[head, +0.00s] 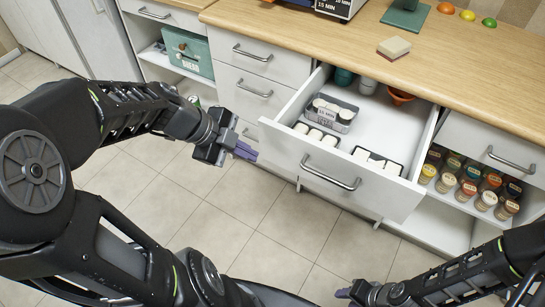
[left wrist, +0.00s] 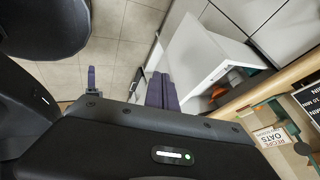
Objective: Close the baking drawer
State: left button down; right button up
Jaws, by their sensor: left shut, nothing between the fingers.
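The baking drawer (head: 400,188) is pulled well out of the white cabinet. Its front has a metal bar handle (head: 330,173). Inside are a grey metal tin (head: 345,116) of white-lidded jars, dark trays of similar jars, teal cups and an orange bowl (head: 401,95). My left gripper (head: 245,152) is shut and empty, just left of the drawer front's left end; contact cannot be told. Its purple fingers (left wrist: 161,91) point toward the white drawer (left wrist: 200,48) in the left wrist view. My right gripper (head: 344,293) is low at the bottom edge, partly hidden, away from the drawer.
A closed drawer (head: 490,160) sits right of the open one, above a shelf of spice jars (head: 470,188). Closed drawers (head: 250,93) stand to the left. The wooden counter (head: 440,65) runs above. The tiled floor (head: 270,245) in front is clear.

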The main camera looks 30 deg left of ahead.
pick_arm(q)
jog(key=p, duration=0.1)
send_near(291, 160)
notch_tip(291, 160, down, 4)
jog(key=d, duration=0.2)
jog(key=shift+w+p, duration=0.35)
jog(key=shift+w, duration=0.65)
jog(key=shift+w, duration=0.15)
